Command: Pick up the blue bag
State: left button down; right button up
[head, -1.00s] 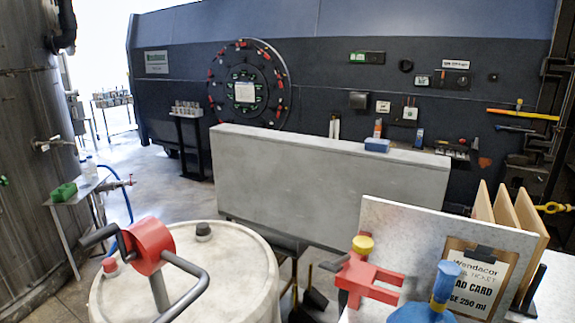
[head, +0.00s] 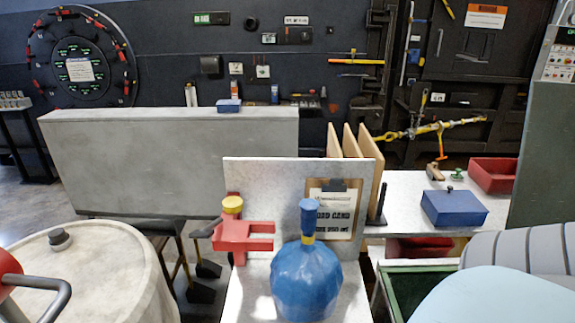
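The blue bag (head: 305,282) stands upright on a pale worktop (head: 243,290) at the bottom middle of the head view. It is round and glossy, with a gathered blue neck (head: 308,217) and a yellow tie (head: 307,239) around it. An upright grey panel (head: 265,180) with a clipboard card (head: 335,212) rises behind it. Neither of my grippers shows in the head view. Nothing visible is touching the bag from above.
A red clamp-like tool (head: 245,236) with a yellow knob stands just left of the bag. A pale drum (head: 95,275) is further left. A blue box (head: 453,207) and red bin (head: 493,174) sit on the right-hand table. A green-rimmed bin (head: 400,290) is at lower right.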

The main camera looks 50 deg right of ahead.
aim_at(307, 278)
jog(key=z, duration=1.65)
jog(key=k+u, duration=0.2)
jog(key=u, duration=0.3)
jog(key=k+j+u, duration=0.15)
jog(key=u, duration=0.35)
